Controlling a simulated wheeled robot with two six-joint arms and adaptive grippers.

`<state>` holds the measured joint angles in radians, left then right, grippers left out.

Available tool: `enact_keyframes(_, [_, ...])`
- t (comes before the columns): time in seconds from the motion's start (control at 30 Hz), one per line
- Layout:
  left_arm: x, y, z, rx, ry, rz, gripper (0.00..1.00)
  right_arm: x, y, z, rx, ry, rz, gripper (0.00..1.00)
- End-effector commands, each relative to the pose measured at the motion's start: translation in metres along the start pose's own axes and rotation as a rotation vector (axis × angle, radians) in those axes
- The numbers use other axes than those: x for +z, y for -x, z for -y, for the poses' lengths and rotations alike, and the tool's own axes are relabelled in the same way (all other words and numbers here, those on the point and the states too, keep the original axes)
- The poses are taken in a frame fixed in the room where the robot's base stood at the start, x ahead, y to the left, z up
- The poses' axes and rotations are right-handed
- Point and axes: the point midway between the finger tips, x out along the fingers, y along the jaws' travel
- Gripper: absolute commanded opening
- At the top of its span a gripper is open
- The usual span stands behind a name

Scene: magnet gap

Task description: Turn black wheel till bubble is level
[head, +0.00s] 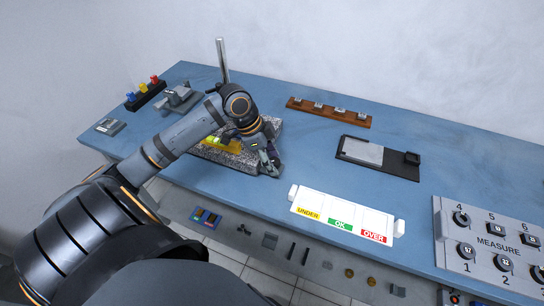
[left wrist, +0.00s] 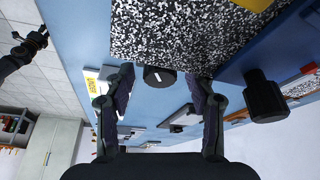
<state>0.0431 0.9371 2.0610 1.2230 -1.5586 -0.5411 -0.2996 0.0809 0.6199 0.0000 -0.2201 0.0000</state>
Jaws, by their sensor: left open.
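The black wheel (left wrist: 158,77), with a white mark on it, shows in the left wrist view at the edge of the speckled granite block (left wrist: 190,35). My left gripper (left wrist: 160,82) is open, with one finger on each side of the wheel and a small gap visible at each side. In the head view my left gripper (head: 268,157) is at the right front part of the granite block (head: 210,155) and hides the wheel. The yellow level with a green vial (head: 217,141) lies on the block, partly behind my arm. Its bubble is too small to read. My right gripper is not identifiable.
A sign reading UNDER, OK, OVER (head: 340,212) lies right of the block. A black tray with a grey plate (head: 362,152) and a MEASURE panel (head: 492,245) are farther right. A second black knob (left wrist: 265,97) is close beside my gripper's right finger.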

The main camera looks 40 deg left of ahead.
Motion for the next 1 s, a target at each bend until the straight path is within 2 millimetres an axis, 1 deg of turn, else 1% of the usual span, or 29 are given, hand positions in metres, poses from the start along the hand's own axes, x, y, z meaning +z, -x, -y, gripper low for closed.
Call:
enact_keyframes(0.07, [-0.001,0.003,0.001,-0.002,-0.001,0.0,0.55,0.0,0.0,0.0,0.0,0.0,0.001,0.45])
enact_keyframes(0.17, [-0.006,0.016,0.001,-0.004,-0.002,0.001,0.55,0.0,0.0,0.0,0.0,0.0,0.0,0.45])
enact_keyframes(0.4, [-0.027,0.065,0.001,-0.004,-0.003,-0.001,0.55,0.0,0.0,0.001,-0.001,0.0,0.0,0.45])
enact_keyframes(0.53, [-0.035,0.084,0.001,-0.002,-0.001,-0.003,0.55,0.0,0.0,0.001,-0.001,0.0,0.0,0.45])
enact_keyframes(0.6, [-0.037,0.089,0.0,-0.002,-0.001,-0.001,0.55,0.0,0.0,0.001,-0.001,0.0,0.0,0.45])
enact_keyframes(0.7, [-0.038,0.092,0.0,0.0,0.0,-0.001,0.55,0.0,0.0,0.001,-0.001,0.0,0.0,0.45])
enact_keyframes(1.0, [-0.038,0.092,0.0,0.0,0.0,0.0,0.55,0.0,0.0,0.001,-0.001,0.0,0.0,0.45])
